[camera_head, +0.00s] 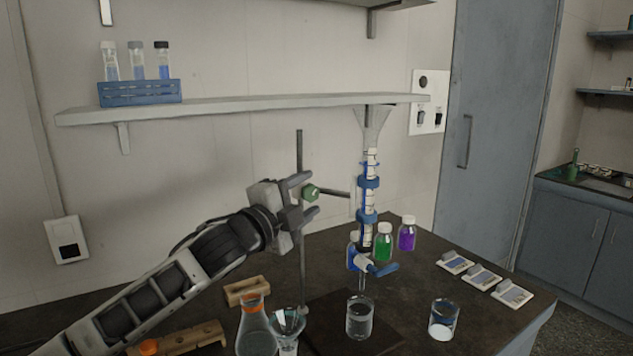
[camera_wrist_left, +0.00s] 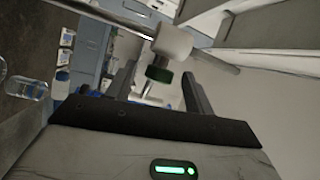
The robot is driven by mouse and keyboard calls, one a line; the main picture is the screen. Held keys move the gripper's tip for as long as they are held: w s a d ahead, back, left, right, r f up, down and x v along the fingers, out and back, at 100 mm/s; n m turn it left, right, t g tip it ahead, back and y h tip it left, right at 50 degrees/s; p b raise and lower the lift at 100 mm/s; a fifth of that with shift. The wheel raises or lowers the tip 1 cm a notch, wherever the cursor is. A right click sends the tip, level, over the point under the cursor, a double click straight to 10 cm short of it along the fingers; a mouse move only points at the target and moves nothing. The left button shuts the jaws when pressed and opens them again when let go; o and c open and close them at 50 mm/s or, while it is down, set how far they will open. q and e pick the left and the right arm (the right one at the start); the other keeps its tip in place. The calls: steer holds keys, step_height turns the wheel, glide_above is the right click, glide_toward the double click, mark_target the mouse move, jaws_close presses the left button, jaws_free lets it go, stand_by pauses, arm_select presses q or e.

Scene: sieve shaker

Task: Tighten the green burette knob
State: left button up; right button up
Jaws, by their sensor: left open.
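The green burette knob (camera_head: 311,192) sits on the clamp of the stand rod (camera_head: 299,150). In the left wrist view the knob lies between the two fingers of the left gripper (camera_wrist_left: 160,85), with gaps visible on both sides. The burette (camera_head: 369,190) stands upright to the right, held by a blue holder. My right gripper is not in view.
A beaker (camera_head: 359,318) stands under the burette. A flask (camera_head: 256,330) and a glass funnel (camera_head: 288,325) stand at the front. Green (camera_head: 384,243) and purple (camera_head: 407,234) bottles stand behind. A shelf (camera_head: 240,107) runs above the arm.

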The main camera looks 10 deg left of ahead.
mark_target(316, 192)
arm_select(q)
steer(key=x, duration=0.2)
steer(key=shift+w+d, duration=0.2)
steer(key=shift+w, duration=0.15)
steer(key=shift+w+d+p, duration=0.2)
steer(key=shift+w+p, duration=0.1)
steer(key=shift+w, duration=0.25)
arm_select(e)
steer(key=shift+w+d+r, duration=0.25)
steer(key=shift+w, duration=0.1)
arm_select(q)
steer(key=c, duration=1)
steer(key=shift+o, duration=0.2)
steer(key=shift+r+g+p, duration=0.4)
steer(key=shift+p, duration=0.5)
steer(key=shift+a+f+m+g+y, duration=0.1)
steer(key=shift+f+m+g+y, duration=0.3)
steer(key=shift+m+g, duration=0.3)
steer(key=shift+f+g+y, duration=0.2)
steer(key=shift+g+y, duration=0.1)
steer(key=shift+g, duration=0.4)
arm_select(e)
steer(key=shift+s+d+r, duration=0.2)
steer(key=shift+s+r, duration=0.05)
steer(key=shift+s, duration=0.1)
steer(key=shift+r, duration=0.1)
